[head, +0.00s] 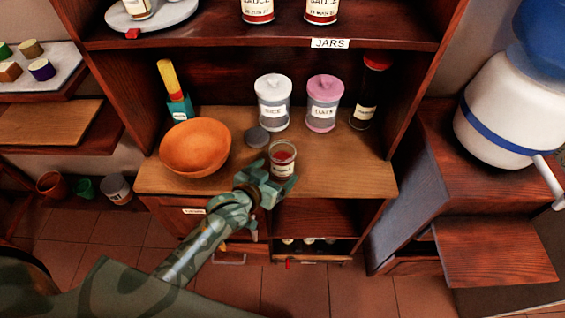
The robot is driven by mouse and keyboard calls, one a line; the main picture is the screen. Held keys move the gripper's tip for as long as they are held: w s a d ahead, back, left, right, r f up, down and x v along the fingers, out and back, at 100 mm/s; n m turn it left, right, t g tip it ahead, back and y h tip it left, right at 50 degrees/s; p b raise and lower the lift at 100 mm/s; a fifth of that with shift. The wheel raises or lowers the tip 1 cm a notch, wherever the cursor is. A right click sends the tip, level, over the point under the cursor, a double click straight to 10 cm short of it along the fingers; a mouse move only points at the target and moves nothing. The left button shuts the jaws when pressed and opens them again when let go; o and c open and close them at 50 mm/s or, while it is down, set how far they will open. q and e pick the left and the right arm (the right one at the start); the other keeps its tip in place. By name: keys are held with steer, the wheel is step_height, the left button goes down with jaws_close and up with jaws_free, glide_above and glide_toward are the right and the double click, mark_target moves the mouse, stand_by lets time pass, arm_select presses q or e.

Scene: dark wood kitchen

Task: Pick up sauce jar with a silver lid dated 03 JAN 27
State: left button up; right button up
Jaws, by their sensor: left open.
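A small glass jar (283,153) with red contents and a white label stands on the wooden counter. Its top looks uncovered, and its label is too small to read. A grey disc like a lid (256,137) lies behind it to the left. Two sauce jars with red contents, a left one (257,9) and a right one (321,9), stand on the upper shelf. Their tops are cut off by the frame and their dates are not legible. My left gripper (271,180) is open at the near side of the small jar, overlapping its lower part. Contact is unclear. My right gripper is not in view.
An orange bowl (195,147) stands left on the counter. White (272,103) and pink (323,104) lidded canisters and a dark bottle (369,92) stand behind. The upper shelf's edge (240,43) overhangs the counter. The counter's right front is clear.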

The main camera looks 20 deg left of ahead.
mark_target(283, 166)
arm_select(q)
steer(key=b+x, duration=0.2)
steer(key=x, duration=0.3)
steer(key=shift+w+f, duration=0.15)
steer(key=shift+f, duration=0.1)
steer(key=shift+a+r, duration=0.1)
steer(key=shift+r, duration=0.05)
steer(key=c, duration=1.3)
steer(key=shift+c, duration=0.4)
steer(key=shift+r, duration=0.2)
